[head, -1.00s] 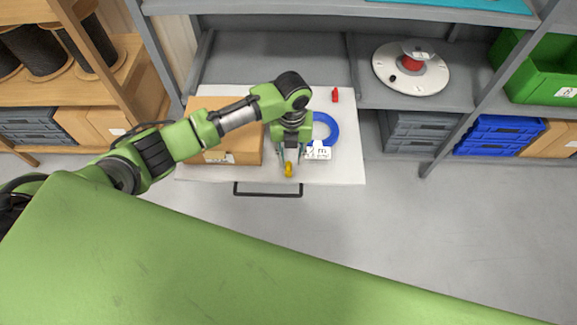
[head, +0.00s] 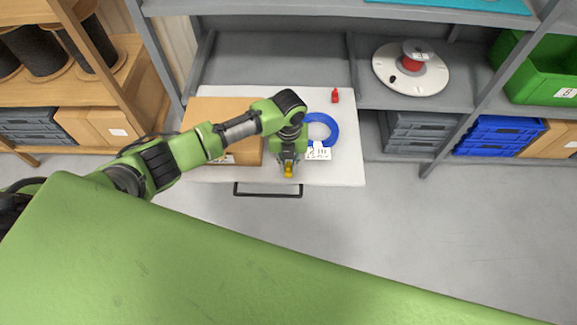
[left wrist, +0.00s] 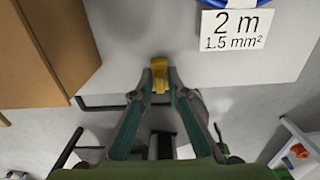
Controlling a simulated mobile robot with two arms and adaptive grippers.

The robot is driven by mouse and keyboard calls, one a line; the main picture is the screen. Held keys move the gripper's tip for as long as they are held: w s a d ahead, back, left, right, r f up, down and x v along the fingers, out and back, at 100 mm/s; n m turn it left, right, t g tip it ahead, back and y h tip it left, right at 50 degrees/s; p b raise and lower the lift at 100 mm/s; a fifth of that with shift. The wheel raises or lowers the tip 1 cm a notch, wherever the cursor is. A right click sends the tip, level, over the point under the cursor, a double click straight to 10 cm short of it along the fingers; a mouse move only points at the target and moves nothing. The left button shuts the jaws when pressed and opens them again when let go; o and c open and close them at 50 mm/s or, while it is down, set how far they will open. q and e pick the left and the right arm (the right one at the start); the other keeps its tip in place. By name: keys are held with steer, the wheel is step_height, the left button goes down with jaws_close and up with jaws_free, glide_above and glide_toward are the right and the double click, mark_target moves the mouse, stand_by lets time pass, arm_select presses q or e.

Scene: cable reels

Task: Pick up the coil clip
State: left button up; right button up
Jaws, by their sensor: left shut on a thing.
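The coil clip is a small yellow piece (head: 288,172) at the front edge of the white pull-out shelf in the head view. It also shows in the left wrist view (left wrist: 159,77), between my fingertips. My left gripper (head: 288,168) points down there and is shut on the yellow clip; in the left wrist view its fingers (left wrist: 158,90) close in on the clip from both sides. I cannot tell whether the clip touches the shelf. My right gripper is not in view.
A blue cable coil (head: 329,122) with a white "2 m" label (head: 318,154) lies just right of the gripper. A cardboard box (head: 205,115) stands on the left, a red bottle (head: 335,96) behind. The white shelf (head: 345,170) has a dark handle (head: 267,194) in front.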

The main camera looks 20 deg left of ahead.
arm_select(q)
steer(key=shift+r, duration=0.1)
steer(key=shift+w+r, duration=0.1)
steer(key=shift+r, duration=0.55)
steer(key=s+d+r, duration=0.7)
steer(key=s+r, duration=0.4)
steer(key=s, duration=0.1)
steer(key=shift+d+r, duration=0.2)
steer(key=shift+r, duration=0.1)
jaws_close()
